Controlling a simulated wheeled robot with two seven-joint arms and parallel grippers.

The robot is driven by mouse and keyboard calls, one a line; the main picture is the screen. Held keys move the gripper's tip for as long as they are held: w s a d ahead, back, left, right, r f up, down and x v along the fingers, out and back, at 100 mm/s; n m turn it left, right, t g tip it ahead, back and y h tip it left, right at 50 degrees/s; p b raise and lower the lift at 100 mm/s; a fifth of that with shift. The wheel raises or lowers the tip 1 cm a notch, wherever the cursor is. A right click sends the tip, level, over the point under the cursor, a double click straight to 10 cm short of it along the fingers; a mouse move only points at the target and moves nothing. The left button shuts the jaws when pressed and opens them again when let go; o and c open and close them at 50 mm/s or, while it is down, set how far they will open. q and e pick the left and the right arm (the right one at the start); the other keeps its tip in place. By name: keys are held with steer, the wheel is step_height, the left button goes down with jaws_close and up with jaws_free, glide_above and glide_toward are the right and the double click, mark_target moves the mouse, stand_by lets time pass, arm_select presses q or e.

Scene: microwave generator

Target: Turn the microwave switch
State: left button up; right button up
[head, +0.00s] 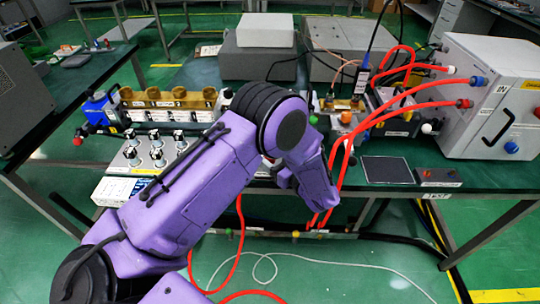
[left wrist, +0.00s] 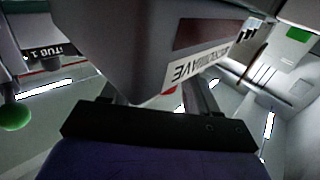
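My left arm (head: 215,165) comes in from the lower left in the head view and ends over the bench's front edge; its fingertips are hidden there. In the left wrist view my left gripper (left wrist: 155,93) shows as a black base with two dark fingers set apart. A grey box (left wrist: 125,45) with an upside-down white label that seems to read MICROWAVE (left wrist: 200,58) is close in front of the gripper, overlapping the fingers. A dark red panel (left wrist: 213,30) is on its face. I cannot make out the switch, or whether a finger touches the box. My right gripper is in neither view.
A white cabinet (head: 490,100) with red hoses (head: 385,115) stands at the right of the green bench. A dark flat plate (head: 387,170) and small grey box (head: 437,175) lie near the front edge.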

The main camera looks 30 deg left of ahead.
arm_select(q)
steer(key=b+v, duration=0.2)
steer(key=v, duration=0.8)
steer(key=shift+d, duration=0.25)
